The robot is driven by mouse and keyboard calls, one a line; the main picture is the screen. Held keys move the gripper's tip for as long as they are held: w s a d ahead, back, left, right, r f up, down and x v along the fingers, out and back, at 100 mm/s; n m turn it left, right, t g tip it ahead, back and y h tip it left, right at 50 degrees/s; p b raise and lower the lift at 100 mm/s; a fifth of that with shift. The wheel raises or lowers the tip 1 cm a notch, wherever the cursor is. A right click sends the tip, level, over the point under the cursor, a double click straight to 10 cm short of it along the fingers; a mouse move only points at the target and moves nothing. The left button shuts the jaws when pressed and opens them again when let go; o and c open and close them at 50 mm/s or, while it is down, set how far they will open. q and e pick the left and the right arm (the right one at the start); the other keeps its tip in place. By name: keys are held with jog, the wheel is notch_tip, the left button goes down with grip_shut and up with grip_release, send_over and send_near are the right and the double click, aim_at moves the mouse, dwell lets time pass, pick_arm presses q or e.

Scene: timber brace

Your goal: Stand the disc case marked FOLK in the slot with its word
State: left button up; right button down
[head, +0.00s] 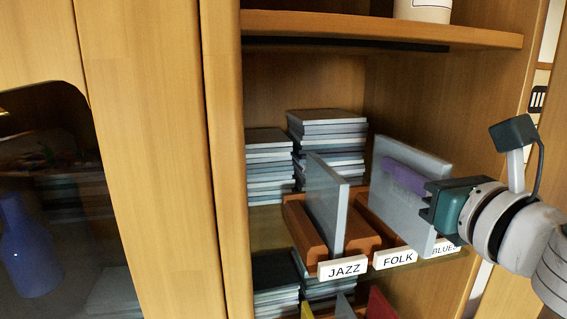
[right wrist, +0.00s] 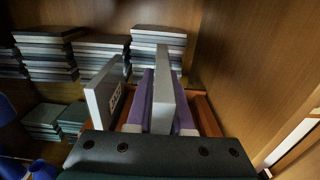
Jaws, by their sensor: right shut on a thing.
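A thin pale grey disc case (head: 405,212) is upright in my right gripper (head: 404,179), whose purple fingers are shut on it. The right wrist view shows this case (right wrist: 164,88) edge-on between the fingers. I cannot read a word on it. It is over the brown rack (head: 308,232), its lower front corner by the gap between the FOLK label (head: 396,259) and the BLUES label (head: 443,249). I cannot tell whether its bottom is in a slot. Another grey case (head: 325,201) stands behind the JAZZ label (head: 342,268). My left gripper is out of view.
Stacks of flat cases (head: 330,135) lie behind the rack, with more on the shelf below. A wooden shelf board (head: 380,27) runs above. The cabinet's side wall (head: 460,100) is close on the right. A blue vase (head: 30,250) is behind glass at left.

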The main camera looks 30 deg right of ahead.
aim_at(374, 177)
jog(key=shift+x, duration=1.95)
jog(key=shift+b+x, duration=0.3)
jog(key=shift+x, duration=1.15)
jog(key=shift+w+f+b, duration=0.2)
jog(key=shift+f+b, duration=0.1)
jog(key=shift+f, duration=0.05)
jog(key=shift+f+b, duration=1.5)
jog(key=shift+f, duration=0.2)
jog(key=c, duration=0.7)
grip_release()
jog(key=shift+s, duration=0.1)
